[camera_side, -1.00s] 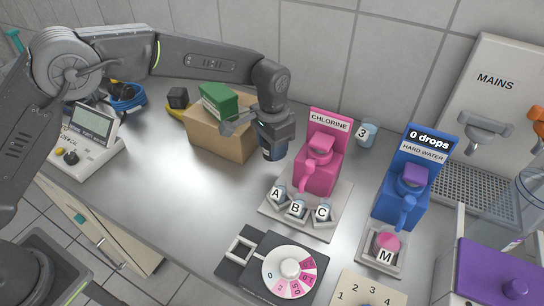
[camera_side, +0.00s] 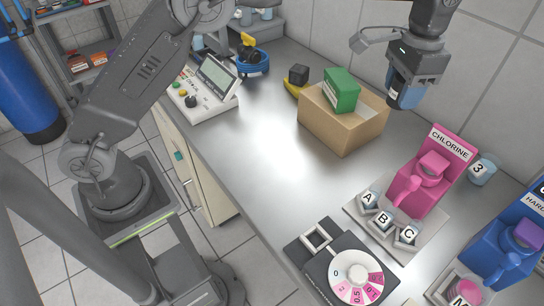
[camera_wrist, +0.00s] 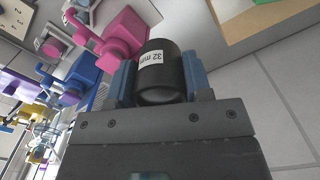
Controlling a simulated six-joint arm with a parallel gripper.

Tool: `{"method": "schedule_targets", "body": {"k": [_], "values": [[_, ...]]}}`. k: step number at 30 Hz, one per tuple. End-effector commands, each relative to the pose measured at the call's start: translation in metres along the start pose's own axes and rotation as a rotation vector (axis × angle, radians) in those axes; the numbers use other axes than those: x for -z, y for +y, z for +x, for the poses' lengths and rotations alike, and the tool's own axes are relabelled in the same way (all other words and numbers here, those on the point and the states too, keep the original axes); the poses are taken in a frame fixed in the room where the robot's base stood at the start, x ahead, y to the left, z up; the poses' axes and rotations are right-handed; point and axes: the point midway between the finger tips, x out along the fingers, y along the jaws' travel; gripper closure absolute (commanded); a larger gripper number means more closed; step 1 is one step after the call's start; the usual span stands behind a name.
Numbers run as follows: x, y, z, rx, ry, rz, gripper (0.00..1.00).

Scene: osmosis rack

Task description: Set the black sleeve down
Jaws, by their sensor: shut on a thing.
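The black sleeve (camera_wrist: 160,75) is a short dark cylinder with a white label reading 32 mm. In the wrist view it sits between the two blue fingers of my gripper (camera_wrist: 160,88), which is shut on it. In the side view my gripper (camera_side: 401,97) hangs in the air at the back of the bench, past the right side of the cardboard box and above and behind the pink chlorine stand. The sleeve cannot be clearly told apart from the fingers there.
The cardboard box (camera_side: 340,128) holds a green block (camera_side: 341,90). The pink chlorine stand (camera_side: 425,182) has cups A, B and C in front. A dial unit (camera_side: 322,260) stands at the front edge, a meter (camera_side: 205,95) at the left.

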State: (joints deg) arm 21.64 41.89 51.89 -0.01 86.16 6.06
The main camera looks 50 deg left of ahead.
Motion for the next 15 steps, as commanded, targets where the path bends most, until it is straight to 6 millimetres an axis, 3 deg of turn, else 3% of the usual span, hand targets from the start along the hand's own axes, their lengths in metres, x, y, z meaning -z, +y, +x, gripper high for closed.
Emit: {"method": "schedule_targets", "body": {"k": [3,15], "values": [[-0.002,-0.004,-0.016,0.0,0.0,-0.007,0.78],[-0.047,-0.067,-0.03,0.0,-0.001,-0.14,0.78]]}}
